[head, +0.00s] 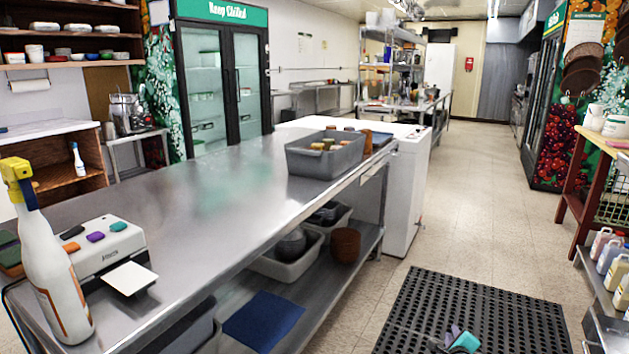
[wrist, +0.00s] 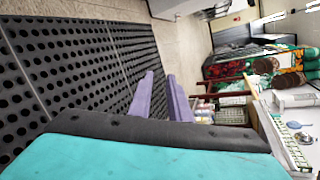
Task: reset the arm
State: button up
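My gripper (head: 454,334) shows at the bottom right of the head view, in front of the black rubber floor mat (head: 500,300). In the wrist view, its two purple fingers (wrist: 161,78) stand apart with a gap between them. Nothing is held in the gap. The teal and black body of the gripper fills the bottom of the wrist view. The wrist picture is turned sideways. Most of my arm is out of the head view.
A long steel table (head: 215,200) runs along the left, bearing a spray bottle (head: 58,265) and a grey tub (head: 335,158). Shelving with bottles (head: 615,265) stands at the right edge. The tiled aisle (head: 475,190) between them is clear.

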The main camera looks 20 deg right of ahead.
jog(key=w+a+f+n+y+p, duration=0.1)
jog(key=w+a+n+y+p, duration=0.15)
jog(key=a, duration=0.45)
jog(key=w+a+f+n+y+p, duration=0.1)
jog(key=w+a+n+p, duration=0.1)
jog(key=w+a, duration=0.3)
jog(key=s+a+f+n+g+y+p, duration=0.1)
jog(key=s+a+f+n+y+p, duration=0.2)
jog(key=a, duration=0.8)
jog(key=a+f+n+g+y+p, duration=0.1)
jog(key=a+n+g+y+p, duration=0.2)
jog(key=a, duration=0.8)
jog(key=s+a+f+n+y+p, duration=0.1)
jog(key=s+a+f+n+p, duration=0.3)
jog(key=a, duration=0.6)
jog(key=s+a+f+n+g+y+p, duration=0.1)
jog(key=s+a+f+n+g+p, duration=0.15)
jog(key=s+a+n+g, duration=0.65)
jog(key=s+d+n+g+h, duration=0.1)
jog(key=s+n, duration=0.3)
jog(key=s, duration=0.5)
jog(key=s+d+n+g+h, duration=0.2)
jog(key=s+d+n, duration=0.1)
jog(key=s, duration=0.6)
jog(key=shift+s+d+r+n+p, duration=0.3)
jog(key=shift+s+d+n+p, duration=0.05)
jog(key=shift+d+p, duration=0.1)
jog(key=shift+h, duration=0.25)
